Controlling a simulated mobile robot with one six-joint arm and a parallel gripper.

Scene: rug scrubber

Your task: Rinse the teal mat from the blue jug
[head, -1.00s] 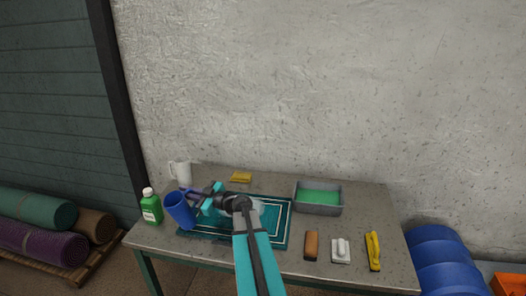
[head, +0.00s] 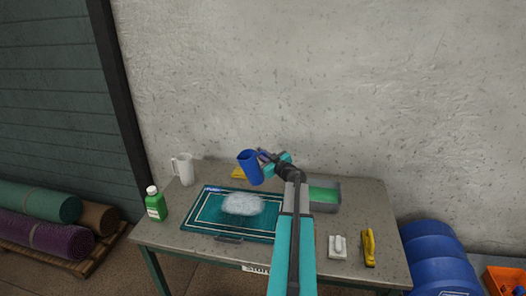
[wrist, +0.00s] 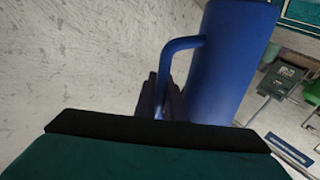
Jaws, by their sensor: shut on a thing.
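The blue jug (head: 249,167) is held in the air above the back of the teal mat, tilted slightly in the head view. My gripper (head: 266,157) is shut on its handle, on the jug's right side. In the wrist view the blue jug (wrist: 228,65) fills the upper middle, with its handle between the dark fingers (wrist: 162,97). The teal mat (head: 205,212) lies flat on the table, with pale border lines and a whitish foamy patch (head: 242,204) near its middle. The inside of the jug is hidden.
A white jug (head: 184,169) and a green bottle (head: 155,204) stand left of the mat. A grey tray with green inside (head: 326,197) is partly behind my arm. A yellow cloth (head: 238,173) lies behind.

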